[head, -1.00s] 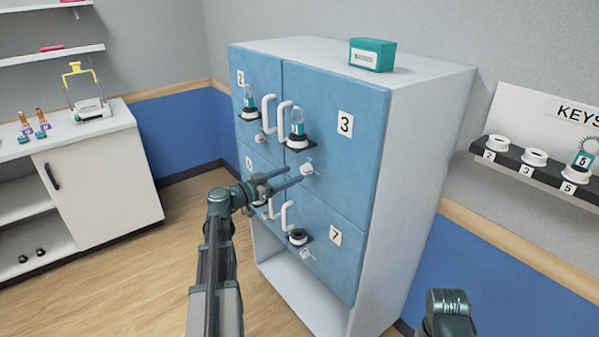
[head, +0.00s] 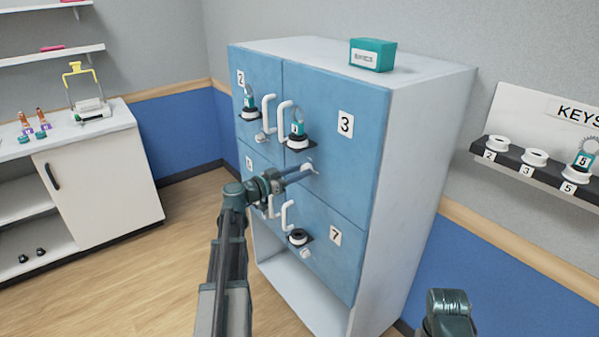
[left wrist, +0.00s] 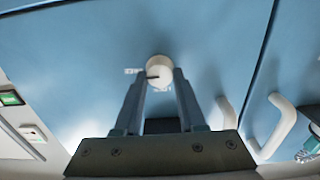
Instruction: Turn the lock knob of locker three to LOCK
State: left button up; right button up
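Locker three's blue door (head: 350,170) is closed and carries a "3" label (head: 345,124). Its round white lock knob (left wrist: 158,68) has a dark mark pointing left in the left wrist view, toward a small label (left wrist: 132,71). Another label is partly visible below the knob; both are too small to read surely. My left gripper (head: 306,172) is at the door, its parted fingers (left wrist: 158,84) on either side of the knob. I cannot tell whether they touch it. A key with a teal tag (head: 298,128) stands in the holder above the knob.
A white door handle (head: 285,121) is left of the key, and locker seven's handle (head: 287,215) is below. A teal box (head: 372,54) sits on the cabinet top. A key rack (head: 535,170) is on the right wall.

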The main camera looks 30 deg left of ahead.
pick_arm(q)
grip_shut()
jog(key=shift+n, duration=0.3)
jog(key=n, duration=0.3)
jog(key=shift+n, duration=0.4)
jog(key=n, duration=0.9)
jog(key=shift+a+f, duration=0.1)
jog(key=shift+a, duration=0.05)
jog(key=shift+n, duration=2.2)
